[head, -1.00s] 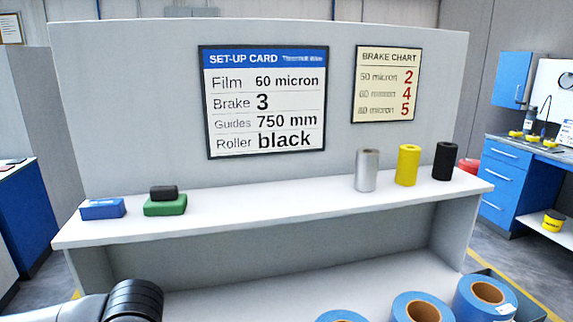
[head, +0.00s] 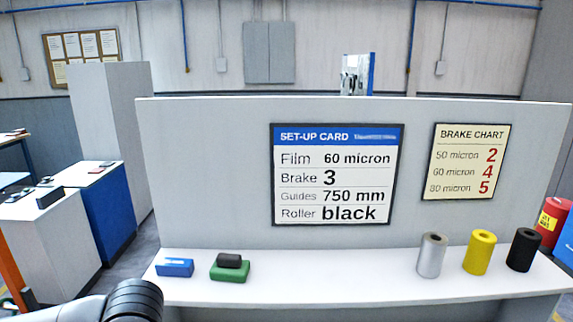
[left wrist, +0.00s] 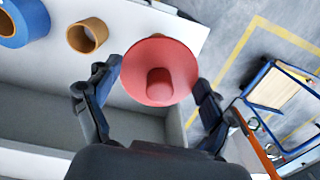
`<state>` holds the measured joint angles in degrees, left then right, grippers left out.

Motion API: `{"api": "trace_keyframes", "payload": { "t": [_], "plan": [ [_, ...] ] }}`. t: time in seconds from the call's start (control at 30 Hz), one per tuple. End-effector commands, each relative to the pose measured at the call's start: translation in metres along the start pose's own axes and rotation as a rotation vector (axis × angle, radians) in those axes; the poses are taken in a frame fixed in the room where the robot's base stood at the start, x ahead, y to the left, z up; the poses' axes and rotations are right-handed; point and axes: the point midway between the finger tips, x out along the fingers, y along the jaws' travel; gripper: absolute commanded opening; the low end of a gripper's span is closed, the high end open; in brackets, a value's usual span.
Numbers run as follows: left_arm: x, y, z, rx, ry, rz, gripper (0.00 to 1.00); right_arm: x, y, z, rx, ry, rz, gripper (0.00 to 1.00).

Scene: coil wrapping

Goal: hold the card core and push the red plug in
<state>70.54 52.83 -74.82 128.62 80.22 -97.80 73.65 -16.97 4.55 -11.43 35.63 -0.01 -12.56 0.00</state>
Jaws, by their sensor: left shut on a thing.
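The red plug (left wrist: 160,72), a wide round disc with a short knob, is between the fingers of my left gripper (left wrist: 157,82) in the left wrist view. The fingers are shut on it, one at each side. A bare brown card core (left wrist: 87,36) stands up and to the left of the plug, apart from it, on a pale surface. Part of a blue roll (left wrist: 25,22) shows at the top left corner. In the head view only a dark part of my left arm shows at the bottom left. My right gripper is in neither view.
In the head view, a white shelf (head: 340,287) holds a blue block (head: 175,267), a green block (head: 230,270) with a black one on it, and silver (head: 432,257), yellow (head: 480,253) and black (head: 523,251) rollers. A blue-framed cart (left wrist: 275,90) stands at right in the wrist view.

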Motion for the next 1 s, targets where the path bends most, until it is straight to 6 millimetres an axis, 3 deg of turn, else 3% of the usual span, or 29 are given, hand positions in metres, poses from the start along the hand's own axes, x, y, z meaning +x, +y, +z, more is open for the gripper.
{"api": "trace_keyframes", "payload": {
  "t": [0.33, 0.37, 0.4, 0.43, 0.53, 0.67, 0.83, 1.0],
  "plan": [
    [-0.001, 0.000, 0.000, 0.000, 0.001, 0.000, 0.50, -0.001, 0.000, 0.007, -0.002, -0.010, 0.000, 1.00],
    [0.000, 0.000, 0.000, 0.000, 0.001, 0.000, 0.39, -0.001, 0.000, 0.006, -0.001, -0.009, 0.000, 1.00],
    [0.000, 0.001, -0.001, 0.000, 0.000, 0.001, 0.11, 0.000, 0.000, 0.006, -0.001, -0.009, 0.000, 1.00],
    [0.001, 0.003, -0.002, 0.000, 0.000, 0.001, 0.00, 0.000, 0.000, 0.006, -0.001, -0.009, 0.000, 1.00],
    [0.008, 0.013, -0.011, 0.000, -0.001, 0.005, 0.00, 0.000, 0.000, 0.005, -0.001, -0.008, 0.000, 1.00],
    [0.026, 0.042, -0.032, 0.001, -0.004, 0.012, 0.00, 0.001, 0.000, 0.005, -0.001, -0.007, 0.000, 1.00],
    [0.059, 0.097, -0.058, 0.000, -0.005, 0.015, 0.00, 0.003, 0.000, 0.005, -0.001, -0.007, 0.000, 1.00],
    [0.088, 0.148, -0.072, 0.000, -0.005, 0.009, 0.00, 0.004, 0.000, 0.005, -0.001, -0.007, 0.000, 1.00]
  ]
}}
